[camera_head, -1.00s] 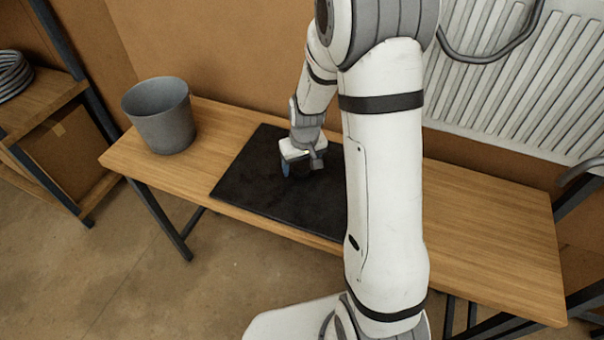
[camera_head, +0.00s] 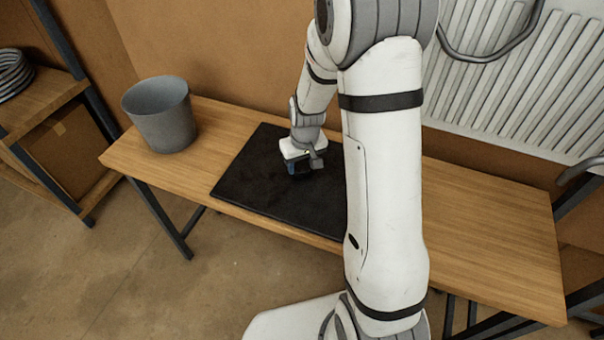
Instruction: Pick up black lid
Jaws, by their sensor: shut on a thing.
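My gripper (camera_head: 296,169) points down over the black mat (camera_head: 262,196) on the wooden table, at the mat's back part. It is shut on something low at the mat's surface. That thing is dark against the dark mat and mostly hidden by the gripper, so I cannot make out the black lid's outline.
A grey bucket (camera_head: 162,115) stands on the left end of the wooden table (camera_head: 480,225). A white radiator (camera_head: 520,75) is on the wall at right. A shelf (camera_head: 45,105) with a coiled hose (camera_head: 14,75) stands at far left. The table's right part looks clear.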

